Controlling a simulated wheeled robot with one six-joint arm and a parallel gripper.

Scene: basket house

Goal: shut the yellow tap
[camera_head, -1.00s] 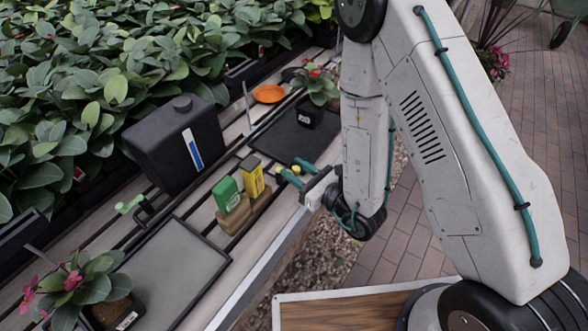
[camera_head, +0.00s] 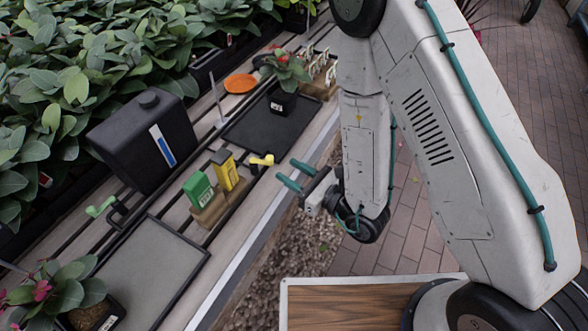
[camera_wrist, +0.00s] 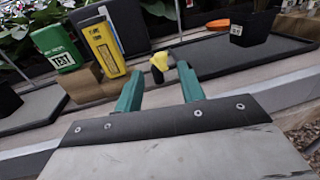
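The yellow tap (camera_head: 262,160) stands near the front edge of the bench, just right of the yellow box in the head view. It also shows in the wrist view (camera_wrist: 159,64), just beyond and between my fingertips. My gripper (camera_head: 288,173) is open and empty, with two teal fingers pointing at the tap from the bench's front side. In the wrist view my gripper (camera_wrist: 158,82) has a clear gap between its fingers. The fingers look apart from the tap. A green tap (camera_head: 101,207) stands farther left on the bench.
A green box (camera_head: 199,190) and a yellow box (camera_head: 225,170) stand on a wooden block beside the tap. A black canister (camera_head: 145,140) stands behind them. A dark tray (camera_head: 270,125) with a potted plant (camera_head: 284,80) lies beyond. A grey tray (camera_head: 140,265) lies at left.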

